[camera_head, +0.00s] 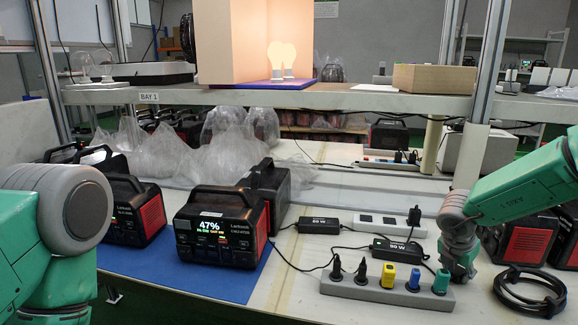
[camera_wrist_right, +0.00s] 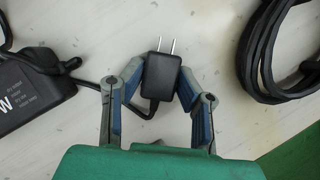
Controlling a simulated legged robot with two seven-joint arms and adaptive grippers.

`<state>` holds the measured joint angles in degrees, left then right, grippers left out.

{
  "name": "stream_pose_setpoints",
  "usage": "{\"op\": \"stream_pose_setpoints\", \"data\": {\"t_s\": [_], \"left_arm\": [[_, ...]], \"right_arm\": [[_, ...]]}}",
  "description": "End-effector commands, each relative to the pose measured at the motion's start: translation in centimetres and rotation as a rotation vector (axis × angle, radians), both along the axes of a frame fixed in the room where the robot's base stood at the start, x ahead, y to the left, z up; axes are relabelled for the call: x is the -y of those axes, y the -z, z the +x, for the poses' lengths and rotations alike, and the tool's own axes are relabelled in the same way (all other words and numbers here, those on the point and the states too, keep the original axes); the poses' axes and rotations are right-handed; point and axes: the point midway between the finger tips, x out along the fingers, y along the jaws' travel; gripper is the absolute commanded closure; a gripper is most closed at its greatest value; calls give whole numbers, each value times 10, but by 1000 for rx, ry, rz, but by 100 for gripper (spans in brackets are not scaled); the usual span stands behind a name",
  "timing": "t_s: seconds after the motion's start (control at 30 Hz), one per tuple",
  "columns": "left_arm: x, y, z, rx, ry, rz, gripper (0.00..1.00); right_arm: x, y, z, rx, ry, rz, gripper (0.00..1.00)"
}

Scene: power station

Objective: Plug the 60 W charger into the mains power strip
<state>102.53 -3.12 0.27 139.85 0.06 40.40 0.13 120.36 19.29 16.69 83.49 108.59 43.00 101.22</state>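A black two-prong charger plug (camera_wrist_right: 162,77) sits between the fingers of my right gripper (camera_wrist_right: 162,72), which touch its two sides; the prongs point away from the palm. Its cable runs left to a black brick (camera_wrist_right: 35,90) marked W, its number cut off. In the head view my right gripper (camera_head: 458,265) is low by the table, beside a black charger brick (camera_head: 397,250) with a small label, perhaps 90 W. Another labelled brick (camera_head: 318,225) lies left. A whitish strip (camera_head: 375,221) behind carries a black adapter (camera_head: 414,216). My left gripper is out of view.
A coiled black cable (camera_head: 530,291) lies right of my right gripper. A power station (camera_head: 220,230) reading 47% stands on a blue mat (camera_head: 190,270) at left. A shelf (camera_head: 290,98) with a lit box crosses above the table. Cables cross the middle.

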Motion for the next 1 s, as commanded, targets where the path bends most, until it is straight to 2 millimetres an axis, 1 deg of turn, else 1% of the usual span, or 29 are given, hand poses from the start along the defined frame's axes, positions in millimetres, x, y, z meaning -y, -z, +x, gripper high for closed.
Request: {"op": "stream_pose_setpoints", "data": {"t_s": [0.17, 1.0], "left_arm": [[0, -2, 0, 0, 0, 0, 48], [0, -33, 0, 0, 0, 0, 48]], "right_arm": [[0, -1, -1, -2, -1, 0, 100], [0, -44, 0, 0, -1, 0, 100]]}}
